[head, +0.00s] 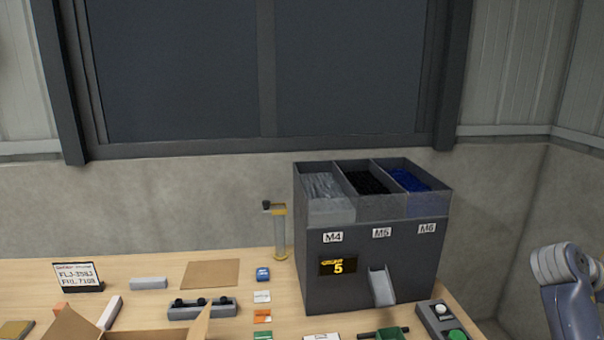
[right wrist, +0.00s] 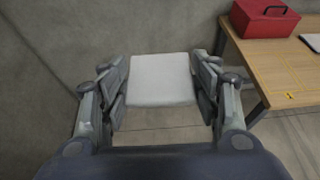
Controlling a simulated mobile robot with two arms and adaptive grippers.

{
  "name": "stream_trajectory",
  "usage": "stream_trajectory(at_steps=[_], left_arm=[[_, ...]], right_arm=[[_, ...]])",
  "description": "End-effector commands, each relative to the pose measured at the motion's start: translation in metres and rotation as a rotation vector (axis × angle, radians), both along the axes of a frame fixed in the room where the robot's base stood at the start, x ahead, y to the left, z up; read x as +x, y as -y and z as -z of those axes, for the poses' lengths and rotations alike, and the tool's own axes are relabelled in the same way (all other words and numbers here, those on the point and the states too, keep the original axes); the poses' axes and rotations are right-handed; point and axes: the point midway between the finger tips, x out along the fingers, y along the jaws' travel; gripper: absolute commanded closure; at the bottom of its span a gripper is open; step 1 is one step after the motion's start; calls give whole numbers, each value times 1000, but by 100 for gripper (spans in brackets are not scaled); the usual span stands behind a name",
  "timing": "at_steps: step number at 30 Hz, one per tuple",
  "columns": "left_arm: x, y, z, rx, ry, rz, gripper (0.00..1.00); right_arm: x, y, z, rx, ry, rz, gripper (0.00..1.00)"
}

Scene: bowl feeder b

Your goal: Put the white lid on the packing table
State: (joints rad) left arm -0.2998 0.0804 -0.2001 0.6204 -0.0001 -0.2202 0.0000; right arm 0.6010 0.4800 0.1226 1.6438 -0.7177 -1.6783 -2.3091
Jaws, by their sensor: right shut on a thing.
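The white lid (right wrist: 160,70) is a flat, pale square in the right wrist view. My right gripper (right wrist: 161,84) has its fingers at the left and right edges of the lid and is shut on it. The lid is held in the air over the floor, apart from the wooden table (right wrist: 262,70) on the right of that view. I cannot tell whether that is the packing table. In the head view only part of my right arm shows at the right edge, and the lid is not visible there. My left gripper is in neither view.
A red toolbox (right wrist: 264,18) stands on the table in the right wrist view. In the head view, a dark feeder (head: 345,270) with bins marked M4, M5, M6 stands on a wooden worktop (head: 235,260). Small parts, a sign (head: 78,277) and an open carton (head: 75,326) crowd its front.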

Motion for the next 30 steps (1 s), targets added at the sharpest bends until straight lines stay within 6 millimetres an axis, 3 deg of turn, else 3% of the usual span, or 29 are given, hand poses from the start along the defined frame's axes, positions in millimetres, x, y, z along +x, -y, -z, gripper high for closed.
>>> stream_trajectory(at_steps=[5,11,17,21,25,30], left_arm=[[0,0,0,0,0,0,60],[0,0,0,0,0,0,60],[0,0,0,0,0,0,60],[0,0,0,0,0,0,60],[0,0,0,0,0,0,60],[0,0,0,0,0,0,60]], right_arm=[[16,-63,32,4,-3,-155,61],[20,-169,75,8,-3,-400,61],[-5,-282,105,10,-1,-645,61],[-37,-354,111,10,1,-792,61],[-65,-398,106,9,4,-882,61],[-90,-428,96,6,3,-942,61]])
